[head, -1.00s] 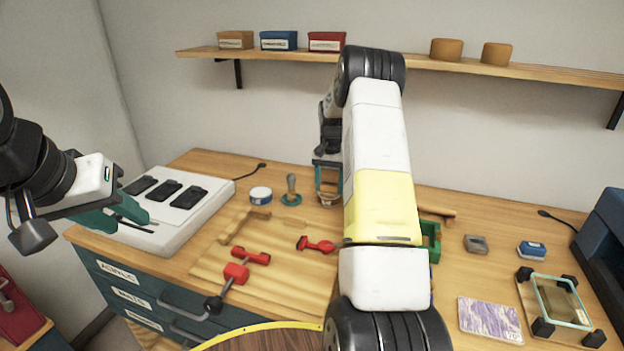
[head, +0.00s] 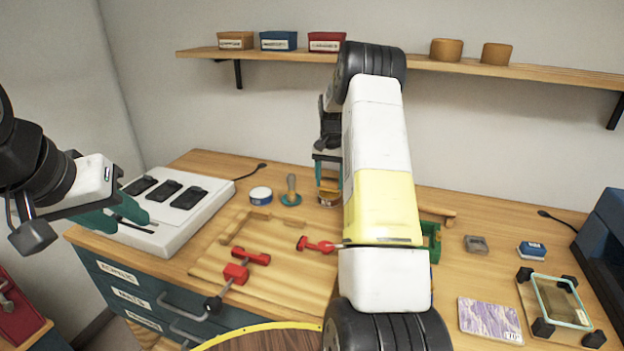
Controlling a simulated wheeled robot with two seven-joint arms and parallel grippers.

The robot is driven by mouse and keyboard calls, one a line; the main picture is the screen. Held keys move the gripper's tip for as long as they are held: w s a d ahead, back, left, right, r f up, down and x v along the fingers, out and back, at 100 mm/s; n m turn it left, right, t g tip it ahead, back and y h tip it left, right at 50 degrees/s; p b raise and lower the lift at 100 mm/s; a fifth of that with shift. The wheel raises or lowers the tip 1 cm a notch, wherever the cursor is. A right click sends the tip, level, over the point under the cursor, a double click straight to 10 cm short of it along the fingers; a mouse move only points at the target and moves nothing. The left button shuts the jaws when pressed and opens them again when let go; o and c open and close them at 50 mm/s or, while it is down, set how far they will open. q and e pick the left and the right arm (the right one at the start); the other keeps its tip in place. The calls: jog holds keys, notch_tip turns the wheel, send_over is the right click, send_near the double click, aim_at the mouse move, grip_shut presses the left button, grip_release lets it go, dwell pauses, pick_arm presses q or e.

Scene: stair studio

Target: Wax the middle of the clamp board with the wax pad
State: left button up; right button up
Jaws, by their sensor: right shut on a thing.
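The clamp board (head: 215,262) is a light wooden board on the bench. Red clamps (head: 236,273) sit on its left and middle, and another red clamp (head: 316,245) is at its right edge. My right arm hides part of its right side. My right gripper (head: 328,183) is behind the board, shut on a small tan thing (head: 328,186), mostly hidden by the fingers; I cannot tell clearly if it is the wax pad. My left gripper (head: 118,213) is open and empty, in front of the white panel at left.
A white-and-blue tin (head: 260,195) and a green-based tool with a knob (head: 291,192) stand behind the board. The white panel (head: 180,217) is at left. A purple patterned card (head: 489,318), a glass-topped frame (head: 560,300) and small blocks lie at right.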

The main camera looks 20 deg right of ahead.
aim_at(329, 179)
jog(key=shift+r, duration=2.5)
jog(key=shift+a, duration=0.1)
